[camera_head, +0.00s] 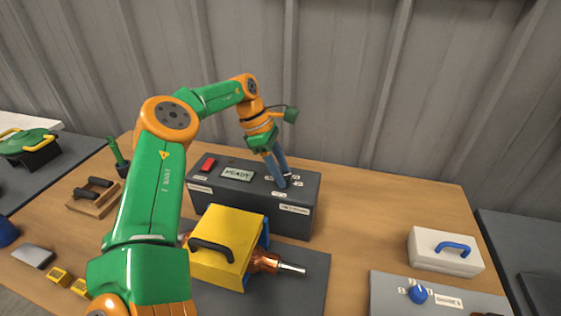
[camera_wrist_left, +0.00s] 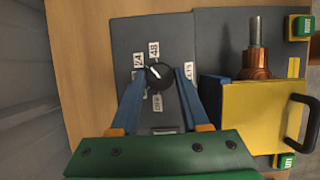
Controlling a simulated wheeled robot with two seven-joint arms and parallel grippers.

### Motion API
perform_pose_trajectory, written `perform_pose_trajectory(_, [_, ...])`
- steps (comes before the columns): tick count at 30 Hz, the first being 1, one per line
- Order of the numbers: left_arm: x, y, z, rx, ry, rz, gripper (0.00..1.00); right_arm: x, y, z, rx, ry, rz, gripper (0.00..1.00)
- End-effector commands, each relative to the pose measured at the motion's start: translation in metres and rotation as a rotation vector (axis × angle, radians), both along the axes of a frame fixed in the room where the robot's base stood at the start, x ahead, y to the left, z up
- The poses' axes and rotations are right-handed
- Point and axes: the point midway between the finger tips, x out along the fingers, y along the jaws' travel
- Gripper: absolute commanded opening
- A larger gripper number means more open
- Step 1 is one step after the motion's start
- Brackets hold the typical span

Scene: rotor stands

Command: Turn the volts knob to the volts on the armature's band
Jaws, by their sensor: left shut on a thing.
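The volts knob (camera_wrist_left: 160,75) is a small black dial with a white pointer, on top of the dark tester box (camera_head: 255,208). Its pointer slants to the upper left in the left wrist view, roughly between the 24 label (camera_wrist_left: 138,61) and the 48 label (camera_wrist_left: 154,49). An OFF label (camera_wrist_left: 157,102) lies on the opposite side. My left gripper (camera_head: 284,183) points down at the box, its blue fingers closed on the knob's sides. The copper armature (camera_head: 264,262) lies mostly under a yellow cover (camera_head: 228,232); I cannot read its band. My right gripper is not in view.
The tester box has a READY display (camera_head: 238,175) and a red switch (camera_head: 208,164). A white lidded box (camera_head: 445,251) and a panel with a blue knob (camera_head: 418,294) are at right. The table between the tester and white box is clear.

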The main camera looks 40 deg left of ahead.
Motion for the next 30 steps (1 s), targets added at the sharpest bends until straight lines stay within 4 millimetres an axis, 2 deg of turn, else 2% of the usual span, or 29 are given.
perform_pose_trajectory(12, [0.0005, -0.0003, -0.0004, 0.001, 0.003, -0.182, 0.00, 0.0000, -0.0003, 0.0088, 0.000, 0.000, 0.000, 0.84])
perform_pose_trajectory(29, [0.0001, -0.0004, -0.0014, 0.000, 0.004, -0.210, 0.00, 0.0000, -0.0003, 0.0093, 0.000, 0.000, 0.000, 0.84])
perform_pose_trajectory(30, [0.0000, -0.0003, -0.0014, 0.000, 0.004, -0.210, 0.51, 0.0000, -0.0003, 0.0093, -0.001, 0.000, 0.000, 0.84])
